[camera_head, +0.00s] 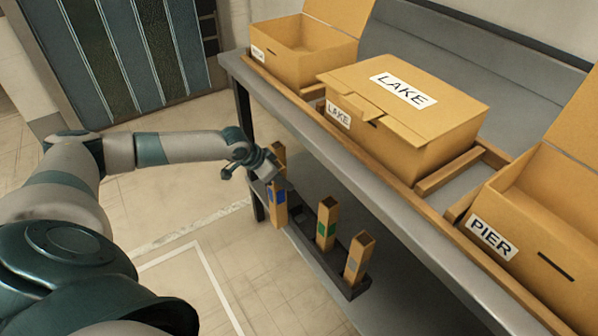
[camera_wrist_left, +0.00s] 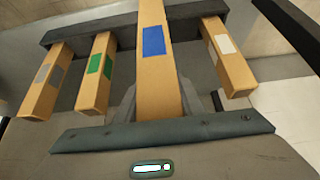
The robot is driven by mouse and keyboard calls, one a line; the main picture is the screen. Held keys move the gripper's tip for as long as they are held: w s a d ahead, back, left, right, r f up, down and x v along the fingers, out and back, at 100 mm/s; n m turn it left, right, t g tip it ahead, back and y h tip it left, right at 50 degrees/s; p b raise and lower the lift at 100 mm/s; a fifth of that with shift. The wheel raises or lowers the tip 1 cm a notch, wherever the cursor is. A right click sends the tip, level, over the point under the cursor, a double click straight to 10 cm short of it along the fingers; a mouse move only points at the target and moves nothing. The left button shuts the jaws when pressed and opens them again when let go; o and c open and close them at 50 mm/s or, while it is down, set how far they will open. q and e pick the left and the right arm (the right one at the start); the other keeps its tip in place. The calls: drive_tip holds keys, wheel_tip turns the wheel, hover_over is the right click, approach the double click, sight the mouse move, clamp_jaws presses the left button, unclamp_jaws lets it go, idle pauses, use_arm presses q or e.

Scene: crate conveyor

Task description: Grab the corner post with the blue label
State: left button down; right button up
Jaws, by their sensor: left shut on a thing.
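The corner post with the blue label (camera_head: 279,213) is a tan wooden post; its blue label also shows in the left wrist view (camera_wrist_left: 153,41). My left gripper (camera_head: 271,188) is shut on it above the label, and it stands nearly upright. Its lower end appears out of the dark rack (camera_head: 302,241), in front of it. The post with a green label (camera_head: 326,214) and the post with a grey label (camera_head: 360,248) stand in the rack. My right gripper is out of view.
On the conveyor stand an open box (camera_head: 289,67) at the left, a closed box marked LAKE (camera_head: 425,140), and an open box marked PIER (camera_head: 545,262). Free floor lies left of the rack.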

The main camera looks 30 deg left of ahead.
use_arm(q)
drive_tip(key=s+a, duration=0.3)
drive_tip(key=s, duration=0.5)
drive_tip(key=shift+s+a, duration=0.15)
drive_tip(key=shift+a, duration=0.05)
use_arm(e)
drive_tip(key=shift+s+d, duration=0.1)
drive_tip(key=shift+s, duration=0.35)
